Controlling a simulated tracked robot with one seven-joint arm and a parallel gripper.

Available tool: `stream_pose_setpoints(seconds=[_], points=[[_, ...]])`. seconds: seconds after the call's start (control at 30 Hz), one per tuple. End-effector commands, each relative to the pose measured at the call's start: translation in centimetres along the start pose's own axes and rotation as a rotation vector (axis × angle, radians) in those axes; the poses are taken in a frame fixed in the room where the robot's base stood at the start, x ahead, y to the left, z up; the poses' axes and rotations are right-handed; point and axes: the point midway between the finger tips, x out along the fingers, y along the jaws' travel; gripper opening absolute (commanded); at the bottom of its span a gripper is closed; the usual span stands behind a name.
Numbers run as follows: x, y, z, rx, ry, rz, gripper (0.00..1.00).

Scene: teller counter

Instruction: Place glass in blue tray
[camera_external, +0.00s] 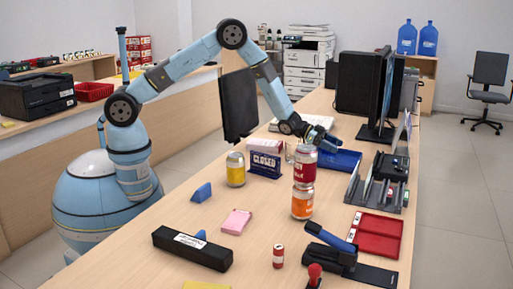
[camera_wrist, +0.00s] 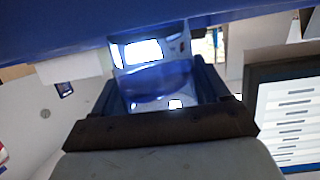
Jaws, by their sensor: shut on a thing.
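The clear glass (camera_wrist: 150,72) sits between the fingers of my gripper (camera_wrist: 158,88) in the wrist view, with blue showing through it. My gripper (camera_external: 324,142) is shut on it. In the outside view the gripper is above the counter near the left rear part of the blue tray (camera_external: 346,158), and the glass cannot be made out clearly there. The tray's blue surface (camera_wrist: 60,22) also fills the top of the wrist view. I cannot tell whether the glass touches the tray.
Two stacked cans, red (camera_external: 305,166) over orange (camera_external: 303,203), stand in front of the gripper. A CLOSED sign (camera_external: 265,162) and a yellow can (camera_external: 235,169) are left. A grey divided rack (camera_external: 376,190) is right, with monitors (camera_external: 384,88) behind. A red tray (camera_external: 377,233) lies nearer.

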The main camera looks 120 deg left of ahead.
Motion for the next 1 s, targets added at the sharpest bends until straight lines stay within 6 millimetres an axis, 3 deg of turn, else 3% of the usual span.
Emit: stream_pose_setpoints(seconds=[0.3,0.33,0.57,0.87,1.0], points=[[0.1,0.0,0.1,0.001,0.002,0.0,0.33],[0.1,0.0,0.2,0.001,0.001,0.0,0.76],[0.1,0.0,0.1,0.001,0.001,0.0,0.98],[0.0,0.0,-0.1,0.001,0.002,0.0,1.0],[-1.2,-0.1,-0.1,0.001,0.001,-0.001,1.0]])
